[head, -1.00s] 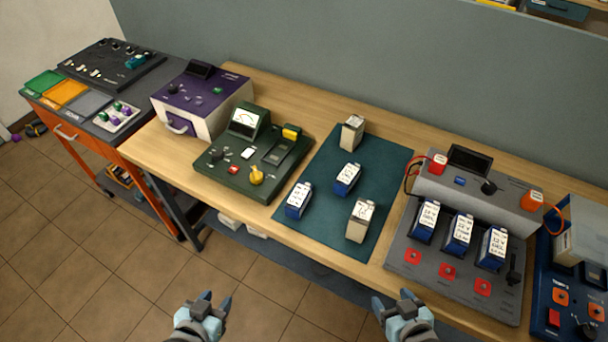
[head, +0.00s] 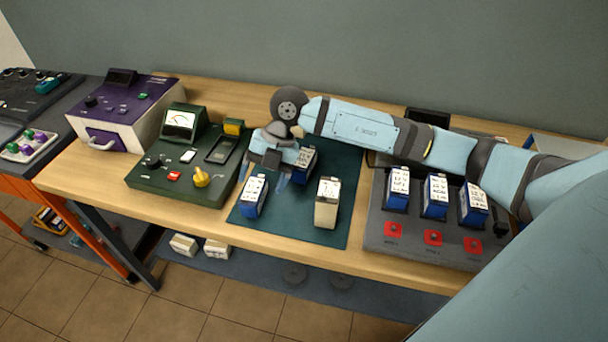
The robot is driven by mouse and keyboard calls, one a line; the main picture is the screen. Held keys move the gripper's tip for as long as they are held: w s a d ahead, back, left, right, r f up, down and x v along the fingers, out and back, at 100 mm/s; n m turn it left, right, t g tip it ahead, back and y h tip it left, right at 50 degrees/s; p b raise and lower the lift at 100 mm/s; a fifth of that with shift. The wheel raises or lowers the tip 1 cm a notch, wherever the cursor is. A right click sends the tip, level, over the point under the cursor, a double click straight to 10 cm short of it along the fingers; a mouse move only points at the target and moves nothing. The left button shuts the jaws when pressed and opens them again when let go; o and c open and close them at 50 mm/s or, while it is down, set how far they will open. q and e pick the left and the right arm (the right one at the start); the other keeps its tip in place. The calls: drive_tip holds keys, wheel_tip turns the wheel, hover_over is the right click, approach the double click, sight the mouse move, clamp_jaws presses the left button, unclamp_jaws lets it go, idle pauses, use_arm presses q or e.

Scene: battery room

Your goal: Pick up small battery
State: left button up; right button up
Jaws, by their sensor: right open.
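Small batteries stand on the dark teal mat (head: 331,234). A blue battery with a white label (head: 254,195) is at the front left of the mat. A second blue battery (head: 305,164) is behind it to the right, partly hidden by my right gripper. A cream battery (head: 327,203) stands at the front right. My right gripper (head: 264,174) is open and points down above the mat's left part, above and behind the front-left blue battery, with nothing seen between its fingers. The back of the mat is hidden by my right arm. My left gripper is out of view.
A green meter device (head: 160,180) stands left of the mat, and a purple-and-white device (head: 118,115) is farther left. A grey charger (head: 400,235) holding several blue batteries (head: 435,195) is at right. White boxes (head: 184,244) lie on the lower shelf. A wall (head: 250,50) rises behind.

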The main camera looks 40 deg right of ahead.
sight(304, 158)
drive_tip(key=w+d+r+m+t+h+b, duration=0.1)
drive_tip(key=w+d+r+m+h, duration=0.2)
drive_tip(key=d, duration=0.4)
drive_tip(key=w+d+m+t+h+b, duration=0.1)
drive_tip(key=w+d+h, duration=0.1)
drive_tip(key=d+h, duration=0.35)
drive_tip(key=shift+y, duration=0.55)
drive_tip(key=d+f, duration=0.1)
drive_tip(key=f, duration=0.3)
drive_tip(key=w+d+f, duration=0.1)
drive_tip(key=f, duration=0.3)
drive_tip(key=w+d+f+p, duration=0.1)
drive_tip(key=f, duration=0.4)
drive_tip(key=shift+a, duration=0.1)
drive_tip(key=c, duration=1.3)
drive_tip(key=shift+r, duration=0.1)
drive_tip(key=shift+c, duration=0.4)
drive_tip(key=shift+r, duration=0.1)
